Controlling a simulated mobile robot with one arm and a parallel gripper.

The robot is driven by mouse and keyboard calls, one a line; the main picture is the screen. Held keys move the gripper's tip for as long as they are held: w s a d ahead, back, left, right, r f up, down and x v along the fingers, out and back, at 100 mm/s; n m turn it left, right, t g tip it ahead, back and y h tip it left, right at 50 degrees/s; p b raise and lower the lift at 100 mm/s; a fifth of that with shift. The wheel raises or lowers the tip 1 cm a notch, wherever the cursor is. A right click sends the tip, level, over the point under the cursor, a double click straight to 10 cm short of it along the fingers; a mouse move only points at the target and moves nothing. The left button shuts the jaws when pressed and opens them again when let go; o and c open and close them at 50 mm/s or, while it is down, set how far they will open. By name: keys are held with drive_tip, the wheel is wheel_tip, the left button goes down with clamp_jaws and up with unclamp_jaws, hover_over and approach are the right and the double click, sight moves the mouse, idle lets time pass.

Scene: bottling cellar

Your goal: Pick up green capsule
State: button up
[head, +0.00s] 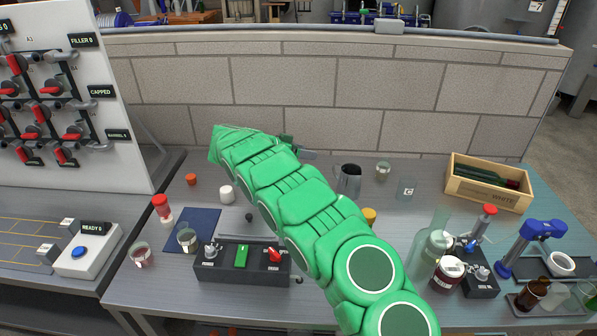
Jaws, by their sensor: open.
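I cannot make out a green capsule for certain. A small green upright piece (241,256) sits on the dark control block between a grey knob and a red knob; whether it is a capsule or a switch is unclear. My green arm crosses the middle of the head view and hides part of the bench. At its far end, my gripper (306,154) shows only as a small dark grey part near the back of the bench, open and apart from the green piece. Its fingertips are mostly hidden behind the arm.
A brick wall (300,75) closes the back.

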drive_tip(key=shift+m+t+y, duration=0.4)
drive_tip(key=shift+m+t, duration=0.1)
drive_tip(key=shift+t, duration=0.3)
drive_tip(key=a+f, duration=0.2)
drive_tip(key=a, duration=0.1)
drive_tip(key=a+f, duration=0.2)
drive_tip(key=w+a+f, duration=0.1)
drive_tip(key=a+f, duration=0.1)
drive_tip(key=a, duration=0.1)
drive_tip(key=shift+w+a+f, duration=0.1)
drive_tip(key=shift+a+f, duration=0.2)
drive_tip(key=shift+f, duration=0.05)
drive_tip(key=shift+x, duration=3.85)
drive_tip(key=shift+d, duration=0.1)
drive_tip(key=shift+c, duration=0.5)
drive_tip(key=c, duration=0.6)
